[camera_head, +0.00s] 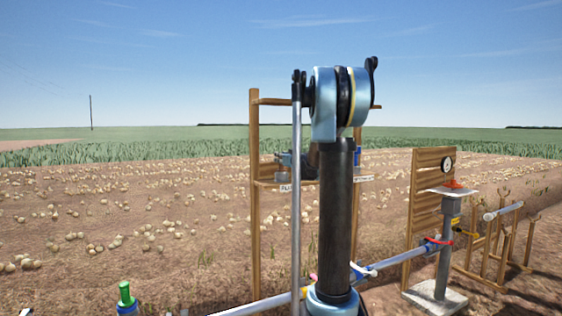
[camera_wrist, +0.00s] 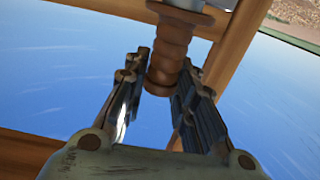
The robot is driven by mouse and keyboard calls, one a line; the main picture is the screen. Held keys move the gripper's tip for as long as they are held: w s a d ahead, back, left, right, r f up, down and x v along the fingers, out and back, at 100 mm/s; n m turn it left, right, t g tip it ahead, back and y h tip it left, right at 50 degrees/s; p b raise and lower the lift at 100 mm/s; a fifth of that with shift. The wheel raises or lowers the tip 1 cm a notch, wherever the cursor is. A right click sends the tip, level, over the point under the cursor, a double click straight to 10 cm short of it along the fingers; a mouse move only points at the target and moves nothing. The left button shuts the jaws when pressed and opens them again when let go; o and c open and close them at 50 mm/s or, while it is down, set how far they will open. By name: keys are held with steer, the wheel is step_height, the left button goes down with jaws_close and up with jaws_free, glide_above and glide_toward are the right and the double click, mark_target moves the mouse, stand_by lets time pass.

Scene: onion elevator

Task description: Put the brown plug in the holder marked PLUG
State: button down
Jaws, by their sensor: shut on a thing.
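The brown plug (camera_wrist: 170,62) is a ribbed, tapered piece between my fingers in the wrist view. My gripper (camera_wrist: 160,85) is shut on it. The plug's upper end is close to a pale round piece (camera_wrist: 186,4) at the top edge; I cannot tell whether they touch. In the head view, a wooden rack (camera_head: 254,200) stands behind my arm, with a shelf bearing small labels. The left label (camera_head: 285,188) is too small to read surely, and so is the right one (camera_head: 363,178). My arm hides the middle of the shelf.
A blue item (camera_head: 357,158) stands on the shelf's right part. A grey pedestal (camera_head: 442,250) with a red thing on top stands at right, before a slatted wooden panel (camera_head: 424,200) with a gauge. A green-topped bottle (camera_head: 125,296) is at lower left. Onions lie across the field.

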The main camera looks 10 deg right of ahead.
steer(key=shift+f, duration=0.15)
steer(key=c, duration=1.3)
jaws_free()
steer(key=shift+r, duration=0.2)
steer(key=v, duration=1.2)
steer(key=shift+s, duration=0.1)
